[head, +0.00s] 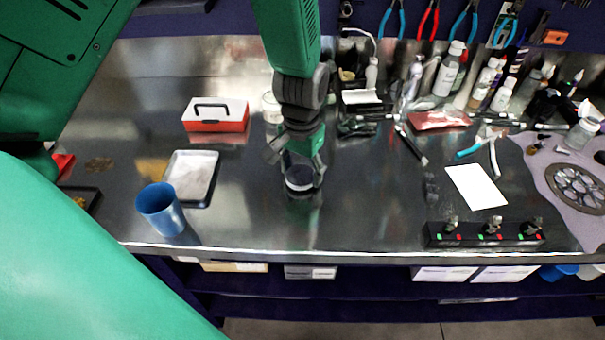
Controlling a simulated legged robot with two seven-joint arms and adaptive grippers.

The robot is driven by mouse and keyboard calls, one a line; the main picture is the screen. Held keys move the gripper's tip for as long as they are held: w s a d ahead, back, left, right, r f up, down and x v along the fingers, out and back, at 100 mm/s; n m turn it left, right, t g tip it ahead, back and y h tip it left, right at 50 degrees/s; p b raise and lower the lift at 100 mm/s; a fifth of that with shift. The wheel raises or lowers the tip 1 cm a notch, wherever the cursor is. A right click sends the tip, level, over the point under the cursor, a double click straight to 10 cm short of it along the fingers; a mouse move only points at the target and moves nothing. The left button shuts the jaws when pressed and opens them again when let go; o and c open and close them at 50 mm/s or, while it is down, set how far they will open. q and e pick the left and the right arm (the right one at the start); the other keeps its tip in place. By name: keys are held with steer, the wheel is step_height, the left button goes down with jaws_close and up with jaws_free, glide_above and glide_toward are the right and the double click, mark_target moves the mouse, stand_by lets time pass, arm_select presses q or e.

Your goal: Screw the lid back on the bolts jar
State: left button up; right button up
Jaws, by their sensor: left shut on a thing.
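My left gripper (297,166) points straight down at the middle of the bench. A round, dark, glassy jar with a pale band (299,184), which looks like the bolts jar, is upright directly under and between its fingers. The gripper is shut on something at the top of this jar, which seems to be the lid. The fingers hide most of the lid, so I cannot tell how it sits on the jar. My right gripper is not in view.
A blue cup (161,209), a grey tray (191,177) and a red-and-white box (216,115) stand to the left. Bottles (449,70), tools, white paper (476,186) and a black switch strip (484,234) lie to the right. Bench around the jar is clear.

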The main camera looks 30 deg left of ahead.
mark_target(302, 174)
arm_select(q)
step_height(302, 174, up, 9)
steer(key=shift+d+r, duration=0.1)
stand_by(0.3)
